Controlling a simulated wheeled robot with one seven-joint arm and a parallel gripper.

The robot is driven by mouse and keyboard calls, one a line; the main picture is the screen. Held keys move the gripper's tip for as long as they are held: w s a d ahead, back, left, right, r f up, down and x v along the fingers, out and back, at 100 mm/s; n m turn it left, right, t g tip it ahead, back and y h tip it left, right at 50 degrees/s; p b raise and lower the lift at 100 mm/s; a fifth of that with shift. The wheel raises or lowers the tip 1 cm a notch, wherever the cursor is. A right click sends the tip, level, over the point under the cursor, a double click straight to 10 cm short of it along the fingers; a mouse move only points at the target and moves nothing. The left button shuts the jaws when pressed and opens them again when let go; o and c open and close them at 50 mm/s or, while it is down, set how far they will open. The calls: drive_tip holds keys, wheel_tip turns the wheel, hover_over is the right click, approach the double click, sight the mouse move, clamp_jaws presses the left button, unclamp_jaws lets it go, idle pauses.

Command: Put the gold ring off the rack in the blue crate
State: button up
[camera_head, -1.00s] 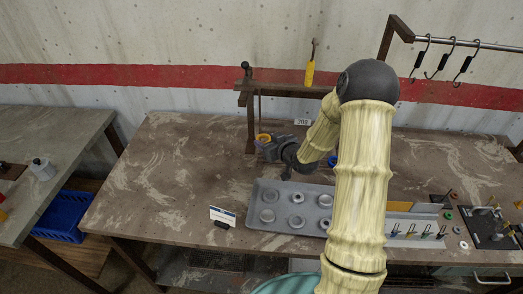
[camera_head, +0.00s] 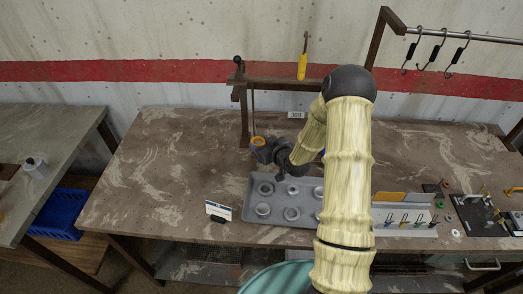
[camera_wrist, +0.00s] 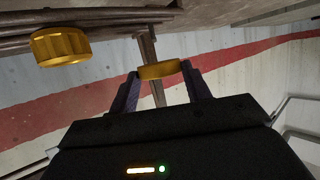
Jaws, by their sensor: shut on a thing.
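My gripper (camera_head: 259,143) is shut on the gold ring (camera_head: 258,140), close to the rack's wooden post (camera_head: 244,118). In the wrist view the gold ring (camera_wrist: 158,70) sits edge-on between the two fingertips, in front of the post. A thin dark rod (camera_head: 253,101) comes down from the rack's rail (camera_head: 283,81) towards the ring. I cannot tell whether the ring is around that rod or clear of it.
A yellow-handled tool (camera_head: 302,66) hangs at the rail; a yellow knurled end (camera_wrist: 60,47) shows in the wrist view. A grey tray (camera_head: 236,205) of metal rings, a small sign (camera_head: 219,211) and a slotted tool holder (camera_head: 405,220) stand on the table. The table's left part is clear.

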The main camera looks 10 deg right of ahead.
drive_tip(key=shift+f, duration=0.1)
drive_tip(key=shift+f+p, duration=0.4)
drive_tip(key=shift+f, duration=1.4)
drive_tip(key=shift+f, duration=0.2)
drive_tip(key=o, duration=1)
drive_tip(key=shift+r, duration=0.15)
